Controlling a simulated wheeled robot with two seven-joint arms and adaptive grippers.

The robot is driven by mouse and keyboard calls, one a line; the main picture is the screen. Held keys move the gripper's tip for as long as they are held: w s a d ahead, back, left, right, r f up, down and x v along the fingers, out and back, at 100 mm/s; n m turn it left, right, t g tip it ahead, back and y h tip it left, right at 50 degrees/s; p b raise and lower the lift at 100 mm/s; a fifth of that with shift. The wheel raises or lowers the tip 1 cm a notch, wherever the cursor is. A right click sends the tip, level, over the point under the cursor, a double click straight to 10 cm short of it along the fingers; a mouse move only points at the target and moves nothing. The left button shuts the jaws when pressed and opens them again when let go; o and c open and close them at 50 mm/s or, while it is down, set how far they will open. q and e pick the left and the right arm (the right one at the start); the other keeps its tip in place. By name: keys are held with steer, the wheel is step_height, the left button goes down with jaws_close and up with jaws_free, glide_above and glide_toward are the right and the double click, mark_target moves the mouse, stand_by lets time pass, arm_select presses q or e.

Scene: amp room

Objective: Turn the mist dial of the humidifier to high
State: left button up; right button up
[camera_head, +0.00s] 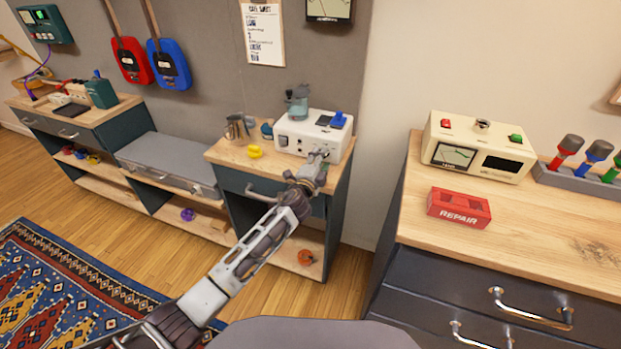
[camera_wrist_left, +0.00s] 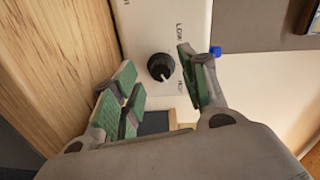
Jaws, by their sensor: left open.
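The humidifier (camera_head: 312,133) is a white box on the wooden-topped bench, with a blue part and a grey-green part on top. In the left wrist view, its white face carries a black round mist dial (camera_wrist_left: 161,66) with a light pointer towards the lower right of the picture. Labels beside it seem to read low above and high below, partly unclear. My left gripper (camera_head: 318,160) is at the humidifier's front. In the wrist view, its green-padded fingers (camera_wrist_left: 156,58) are spread on either side of the dial; I see no clear contact. My right gripper is not in view.
A metal jug (camera_head: 237,127) and a yellow object (camera_head: 254,152) stand left of the humidifier. The right bench holds a cream meter box (camera_head: 478,146) and a red repair box (camera_head: 459,208). Bare floor lies between the rug (camera_head: 70,290) and benches.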

arm_select(q)
steer(key=v, duration=1)
steer(key=shift+s, duration=0.35)
steer(key=shift+f, duration=0.1)
stand_by(0.5)
